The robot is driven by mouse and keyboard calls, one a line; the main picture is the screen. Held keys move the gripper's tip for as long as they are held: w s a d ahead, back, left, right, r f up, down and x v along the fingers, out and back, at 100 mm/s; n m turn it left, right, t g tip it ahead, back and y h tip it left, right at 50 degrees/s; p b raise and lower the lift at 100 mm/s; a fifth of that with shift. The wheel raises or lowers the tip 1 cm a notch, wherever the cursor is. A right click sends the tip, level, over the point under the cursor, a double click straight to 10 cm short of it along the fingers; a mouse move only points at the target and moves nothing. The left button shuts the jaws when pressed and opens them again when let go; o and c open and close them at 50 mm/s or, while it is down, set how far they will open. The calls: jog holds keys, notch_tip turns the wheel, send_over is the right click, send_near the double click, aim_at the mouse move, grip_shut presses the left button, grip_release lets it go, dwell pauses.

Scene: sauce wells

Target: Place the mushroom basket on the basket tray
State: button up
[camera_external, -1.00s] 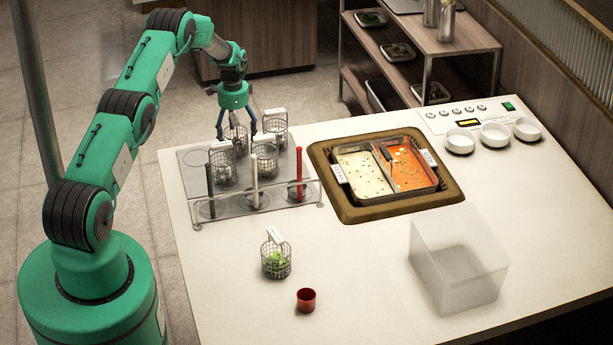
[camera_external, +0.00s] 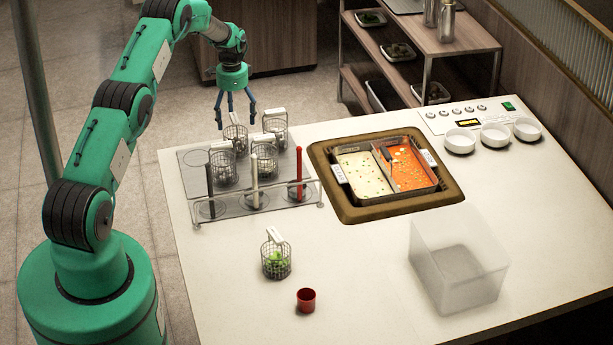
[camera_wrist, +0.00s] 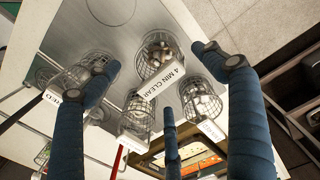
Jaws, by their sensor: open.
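My gripper (camera_external: 236,112) is open and empty, above the back edge of the grey basket tray (camera_external: 196,162). A wire basket (camera_external: 236,138) with a white label stands on the tray just below the fingers, apart from them. In the wrist view this basket (camera_wrist: 158,56) holds brown and pale pieces that look like mushrooms, and its label reads "4 MIN CLEAR". It lies between the spread blue fingers of my gripper (camera_wrist: 163,84). The tray's bare surface (camera_wrist: 150,14) shows behind it.
Several other wire baskets (camera_external: 222,172) stand close by on the tray. A basket with green contents (camera_external: 275,262) and a red cup (camera_external: 306,300) stand on the white counter. A two-part soup well (camera_external: 455,192) and a clear bin (camera_external: 460,265) are to the right.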

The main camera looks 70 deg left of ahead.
jog(key=shift+r, duration=2.7)
